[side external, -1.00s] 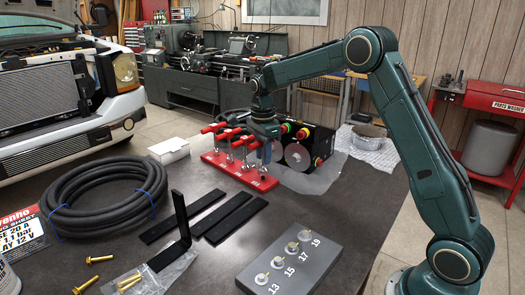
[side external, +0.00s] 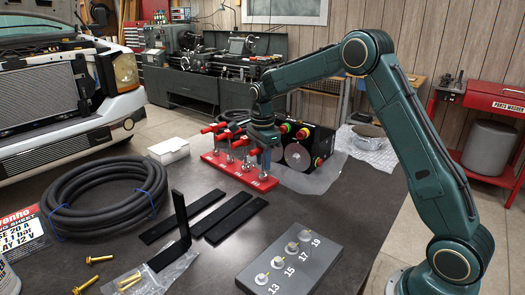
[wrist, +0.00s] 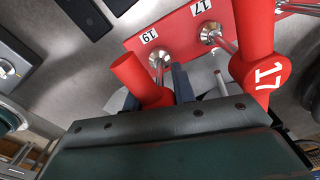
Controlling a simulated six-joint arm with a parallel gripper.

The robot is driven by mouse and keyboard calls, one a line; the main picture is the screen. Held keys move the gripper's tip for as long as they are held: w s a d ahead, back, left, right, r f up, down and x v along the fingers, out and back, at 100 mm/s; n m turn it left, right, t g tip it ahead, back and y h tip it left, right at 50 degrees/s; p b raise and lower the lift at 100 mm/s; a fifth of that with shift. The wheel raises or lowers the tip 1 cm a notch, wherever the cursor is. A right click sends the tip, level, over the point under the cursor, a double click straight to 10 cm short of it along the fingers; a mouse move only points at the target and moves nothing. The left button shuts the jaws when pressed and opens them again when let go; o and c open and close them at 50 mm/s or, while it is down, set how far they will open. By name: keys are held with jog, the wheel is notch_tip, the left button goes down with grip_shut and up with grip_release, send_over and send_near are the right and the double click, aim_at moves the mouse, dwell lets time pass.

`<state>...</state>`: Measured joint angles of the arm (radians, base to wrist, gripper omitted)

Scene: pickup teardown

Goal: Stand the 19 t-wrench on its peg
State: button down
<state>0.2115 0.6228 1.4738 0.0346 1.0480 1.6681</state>
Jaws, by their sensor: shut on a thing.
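The 19 t-wrench (wrist: 138,78) has a red cross handle and a metal shank, which meets the red rack (wrist: 180,40) beside the 19 label in the wrist view. My gripper (wrist: 158,92) is shut on its handle, with one grey finger showing on the right of the grip. In the side view my gripper (side external: 265,150) is at the right end of the rack and hides most of this wrench. The grey peg block (side external: 285,268) stands at the front. Its 19 peg (side external: 305,236), the farthest back, is bare.
The 17 t-wrench (wrist: 255,45) stands close beside mine, and other red-handled wrenches (side external: 215,128) stand farther left. A black box with a round face (side external: 300,155) is just behind the rack. Black flat bars (side external: 222,215) lie left of the block. The table between rack and block is mostly clear.

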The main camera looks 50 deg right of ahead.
jog(key=c, duration=1.1)
grip_release()
jog(key=shift+r, duration=3.5)
